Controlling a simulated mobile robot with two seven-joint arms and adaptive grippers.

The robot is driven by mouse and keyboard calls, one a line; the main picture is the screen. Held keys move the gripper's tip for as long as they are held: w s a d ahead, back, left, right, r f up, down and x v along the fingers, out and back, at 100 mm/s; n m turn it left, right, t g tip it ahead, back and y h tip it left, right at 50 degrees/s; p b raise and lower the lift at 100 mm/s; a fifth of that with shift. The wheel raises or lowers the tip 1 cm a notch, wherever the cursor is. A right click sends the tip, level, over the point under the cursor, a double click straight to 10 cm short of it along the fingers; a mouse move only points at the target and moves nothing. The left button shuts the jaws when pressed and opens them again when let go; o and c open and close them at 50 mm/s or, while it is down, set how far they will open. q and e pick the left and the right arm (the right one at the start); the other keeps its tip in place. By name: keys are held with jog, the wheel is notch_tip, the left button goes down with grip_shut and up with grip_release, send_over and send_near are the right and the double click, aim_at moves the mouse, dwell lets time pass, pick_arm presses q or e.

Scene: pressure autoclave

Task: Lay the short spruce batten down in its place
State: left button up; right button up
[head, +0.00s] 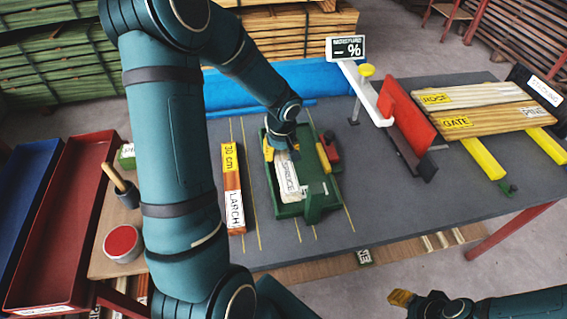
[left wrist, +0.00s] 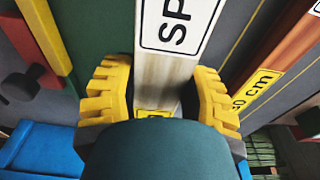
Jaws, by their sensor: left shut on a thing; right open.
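The short spruce batten (head: 289,182), pale with a white SPRUCE label, lies lengthwise along the green fixture (head: 320,192) on the grey table. My left gripper (head: 281,153) is shut on its far end. In the left wrist view the batten (left wrist: 180,75) runs between the yellow fingers of my left gripper (left wrist: 155,100). I cannot tell whether the batten's underside touches the fixture. My right gripper (head: 420,302) is open and empty at the bottom right, off the table's front edge; only part of it shows.
The reddish larch batten (head: 233,190), marked 30 cm, lies left of the fixture between thin yellow lines. Right of it stand a red plate (head: 405,113), boards marked GATE (head: 480,122) and a display (head: 346,48). A red tray (head: 72,210) and red-topped tin (head: 122,242) are at left.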

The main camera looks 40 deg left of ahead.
pick_arm(q)
jog(key=shift+f+b, duration=0.5)
jog(key=shift+f, duration=1.5)
jog(key=shift+s+d+f+b, duration=0.15)
jog(key=shift+f+b, duration=0.15)
jog(key=shift+b, duration=0.15)
jog(key=o, duration=1.2)
jog(key=shift+f, duration=0.1)
jog(key=shift+o, duration=0.2)
